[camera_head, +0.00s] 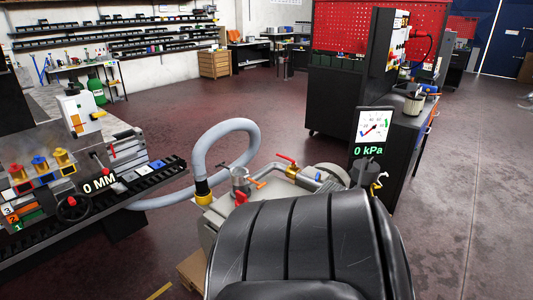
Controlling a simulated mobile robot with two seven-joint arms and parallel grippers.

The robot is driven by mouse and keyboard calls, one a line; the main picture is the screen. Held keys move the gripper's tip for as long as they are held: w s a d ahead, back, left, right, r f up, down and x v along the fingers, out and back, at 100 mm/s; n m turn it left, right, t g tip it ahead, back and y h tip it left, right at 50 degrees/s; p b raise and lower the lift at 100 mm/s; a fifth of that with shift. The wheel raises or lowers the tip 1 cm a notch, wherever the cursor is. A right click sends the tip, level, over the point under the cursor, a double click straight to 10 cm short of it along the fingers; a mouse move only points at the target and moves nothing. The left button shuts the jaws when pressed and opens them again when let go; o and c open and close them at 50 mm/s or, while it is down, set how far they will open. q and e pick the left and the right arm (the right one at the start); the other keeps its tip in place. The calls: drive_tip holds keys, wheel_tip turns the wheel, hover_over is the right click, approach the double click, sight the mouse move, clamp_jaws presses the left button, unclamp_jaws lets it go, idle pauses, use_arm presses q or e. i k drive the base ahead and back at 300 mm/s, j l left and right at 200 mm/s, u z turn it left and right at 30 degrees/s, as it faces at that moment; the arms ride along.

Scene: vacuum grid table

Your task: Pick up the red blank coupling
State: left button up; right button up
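I cannot single out the red blank coupling with certainty. A small red part (242,197) sits at the near side of the grey pump unit, by the hose's yellow end fitting (202,189), and may be it. Neither of my grippers is in view.
A large black ribbed shape (310,240) fills the bottom centre and hides part of the pump. A grey hose (198,150) loops left of the pump. A bench with fixtures (145,180) stands left. A gauge reading 0 kPa (373,125) is behind. Open floor (480,170) lies right.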

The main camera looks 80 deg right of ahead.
sight(242, 198)
drive_tip(key=i+l+z, duration=0.2)
drive_tip(key=i+z, duration=0.5)
drive_tip(key=i, duration=0.25)
drive_tip(key=i+z, duration=0.35)
drive_tip(key=i+l+u, duration=0.1)
drive_tip(key=i+u, duration=0.2)
drive_tip(key=i, duration=0.2)
drive_tip(key=i+l+u, duration=0.3)
drive_tip(key=i, duration=0.2)
drive_tip(key=l+u, duration=0.1)
drive_tip(key=u, duration=0.55)
drive_tip(key=i+l+u, duration=0.1)
drive_tip(key=u, duration=0.55)
drive_tip(key=l+u, duration=0.2)
drive_tip(key=u, duration=0.45)
drive_tip(key=l+u, duration=0.1)
drive_tip(key=u, duration=0.55)
drive_tip(key=k+l+u, duration=0.1)
drive_tip(key=u, duration=0.6)
drive_tip(key=k+u, duration=0.1)
drive_tip(key=u, duration=0.55)
drive_tip(key=k+u, duration=0.1)
drive_tip(key=u, duration=0.55)
drive_tip(key=k+u, duration=0.1)
drive_tip(key=u, duration=0.55)
